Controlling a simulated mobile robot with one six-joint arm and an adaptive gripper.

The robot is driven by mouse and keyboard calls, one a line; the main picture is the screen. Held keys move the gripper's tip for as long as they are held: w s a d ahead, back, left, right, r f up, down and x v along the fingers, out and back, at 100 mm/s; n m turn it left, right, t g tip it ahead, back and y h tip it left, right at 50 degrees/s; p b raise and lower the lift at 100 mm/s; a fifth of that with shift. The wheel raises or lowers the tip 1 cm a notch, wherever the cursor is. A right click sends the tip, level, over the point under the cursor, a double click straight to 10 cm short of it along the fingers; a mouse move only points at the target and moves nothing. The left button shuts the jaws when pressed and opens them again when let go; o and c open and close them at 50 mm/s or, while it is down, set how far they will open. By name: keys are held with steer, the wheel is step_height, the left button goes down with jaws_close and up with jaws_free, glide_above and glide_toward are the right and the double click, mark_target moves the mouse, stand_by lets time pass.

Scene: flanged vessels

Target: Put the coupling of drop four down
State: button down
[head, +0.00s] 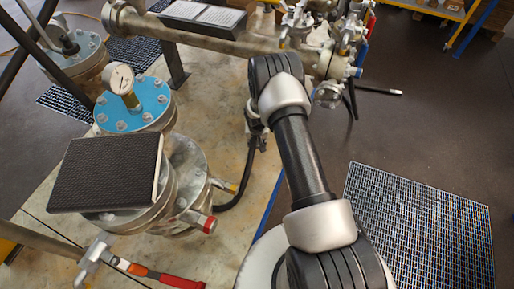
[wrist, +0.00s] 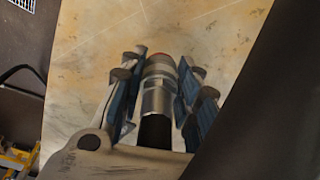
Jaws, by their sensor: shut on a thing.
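In the wrist view my gripper (wrist: 160,78) is shut on a silver cylindrical coupling (wrist: 157,98). Its blue-lined fingers lie along both sides of the coupling. A reddish edge shows at the coupling's far end, and a black hose (wrist: 155,132) joins its near end. The tan, stained plate (wrist: 100,40) lies beyond the coupling; I cannot tell how far off it is. In the head view my gripper is mostly hidden by my arm. The black hose (head: 240,187) curves there from below my wrist to a fitting beside the front vessel.
The front flanged vessel (head: 187,185) carries a dark ribbed panel (head: 107,172). Behind it stand a blue flange (head: 137,104) and a pressure gauge (head: 120,79). A valve cluster (head: 325,45) is at the back. A floor grating (head: 415,225) is right.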

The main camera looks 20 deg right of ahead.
mark_target(257, 144)
steer(key=shift+s+b+x, duration=0.15)
steer(key=shift+b+x, duration=0.05)
steer(key=shift+x, duration=0.65)
steer(key=shift+s+b+x, duration=0.2)
steer(key=shift+x, duration=0.6)
steer(key=shift+a+f, duration=0.15)
steer(key=shift+f, duration=0.15)
steer(key=c, duration=1.2)
jaws_free()
